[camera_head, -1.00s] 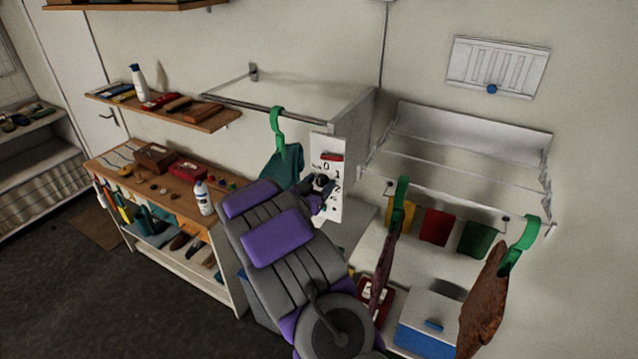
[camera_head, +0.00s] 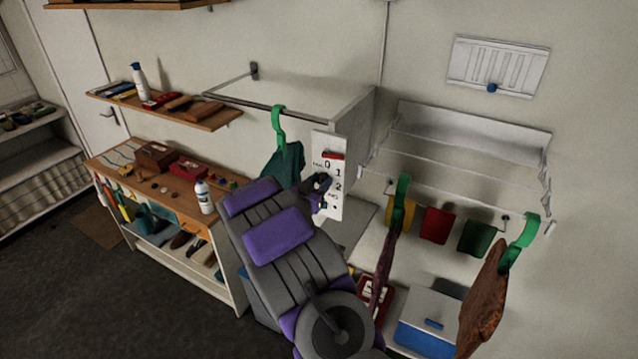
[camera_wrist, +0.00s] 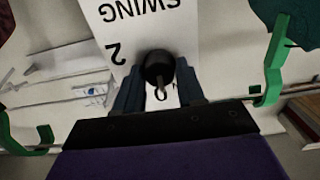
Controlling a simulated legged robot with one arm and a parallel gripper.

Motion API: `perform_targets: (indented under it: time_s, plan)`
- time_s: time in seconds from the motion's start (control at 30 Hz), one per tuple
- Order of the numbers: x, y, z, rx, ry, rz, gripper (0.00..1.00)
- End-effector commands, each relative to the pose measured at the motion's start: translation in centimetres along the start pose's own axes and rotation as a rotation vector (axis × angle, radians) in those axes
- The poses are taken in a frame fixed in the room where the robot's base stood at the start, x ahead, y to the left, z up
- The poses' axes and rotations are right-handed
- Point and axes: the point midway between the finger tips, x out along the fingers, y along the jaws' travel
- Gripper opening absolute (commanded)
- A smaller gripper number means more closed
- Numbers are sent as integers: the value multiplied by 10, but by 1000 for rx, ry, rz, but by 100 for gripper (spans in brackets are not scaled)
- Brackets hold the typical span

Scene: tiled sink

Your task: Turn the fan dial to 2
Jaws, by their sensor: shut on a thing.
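My gripper (camera_head: 319,190) is at the panel's middle, left of the 2. In the wrist view the panel (camera_wrist: 150,30) is upside down, with "SWING" and "2" readable. The dark round fan dial (camera_wrist: 158,68) sits between the two fingers of my gripper (camera_wrist: 159,88), which are shut on it. Which figure the dial points to cannot be told.
A green hook (camera_head: 279,130) with a teal cloth (camera_head: 287,163) hangs just left of the panel. Another green hook (camera_head: 401,199) with a brownish cloth hangs to the right. A wooden workbench (camera_head: 170,195) with a white bottle (camera_head: 204,197) stands at left.

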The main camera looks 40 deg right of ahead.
Motion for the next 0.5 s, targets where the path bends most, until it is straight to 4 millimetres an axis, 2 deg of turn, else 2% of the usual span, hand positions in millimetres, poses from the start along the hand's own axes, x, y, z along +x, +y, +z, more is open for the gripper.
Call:
perform_targets:
  time_s: [0.27,0.5]
  plan:
    - [0,-2,2,78,3,-3,8]
    - [-1,-1,5,255,1,-4,8]
